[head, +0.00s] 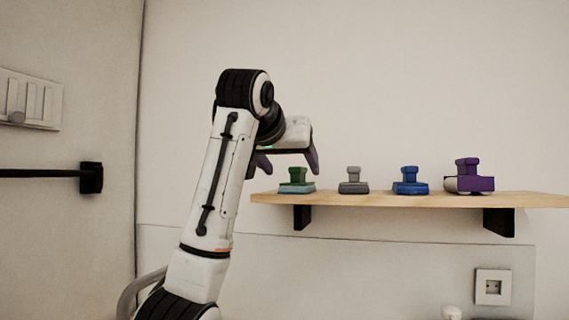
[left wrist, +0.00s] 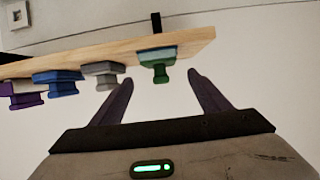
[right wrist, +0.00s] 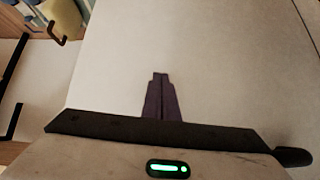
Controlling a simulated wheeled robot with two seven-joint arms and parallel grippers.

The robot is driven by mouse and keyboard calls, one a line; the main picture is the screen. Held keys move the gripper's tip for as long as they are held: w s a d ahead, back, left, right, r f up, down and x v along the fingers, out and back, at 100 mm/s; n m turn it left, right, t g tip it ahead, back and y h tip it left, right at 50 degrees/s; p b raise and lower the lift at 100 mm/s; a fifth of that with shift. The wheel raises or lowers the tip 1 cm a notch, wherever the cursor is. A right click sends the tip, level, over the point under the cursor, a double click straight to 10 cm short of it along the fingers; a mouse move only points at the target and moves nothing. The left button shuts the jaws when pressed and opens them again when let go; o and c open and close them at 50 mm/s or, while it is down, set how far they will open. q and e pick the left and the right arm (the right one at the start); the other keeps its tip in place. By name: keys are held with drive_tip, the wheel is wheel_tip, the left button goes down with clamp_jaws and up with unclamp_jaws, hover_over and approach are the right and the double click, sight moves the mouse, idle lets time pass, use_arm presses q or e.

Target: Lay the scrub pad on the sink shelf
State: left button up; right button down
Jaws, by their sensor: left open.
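A wooden wall shelf (head: 360,199) holds a row of small blocks with raised handles. From left they are a green one on a pale teal base (head: 296,186), a grey one (head: 353,186), a blue one (head: 410,186) and a purple one (head: 470,182). I cannot tell which is the scrub pad. My left gripper (head: 289,165) is open and empty beside the shelf's left end. In the left wrist view, which looks upside down, the green handle (left wrist: 158,72) shows between its fingertips, apart from both. My right gripper (right wrist: 160,76) is shut with nothing visible in it.
Black brackets (head: 302,217) hold the shelf to the wall. A wall socket (head: 493,288) is below its right part. A black rail (head: 90,177) and a switch panel (head: 30,99) are on the left wall. Above the shelf the wall is clear.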

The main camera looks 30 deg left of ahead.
use_arm(q)
drive_tip(key=shift+v, duration=2.2)
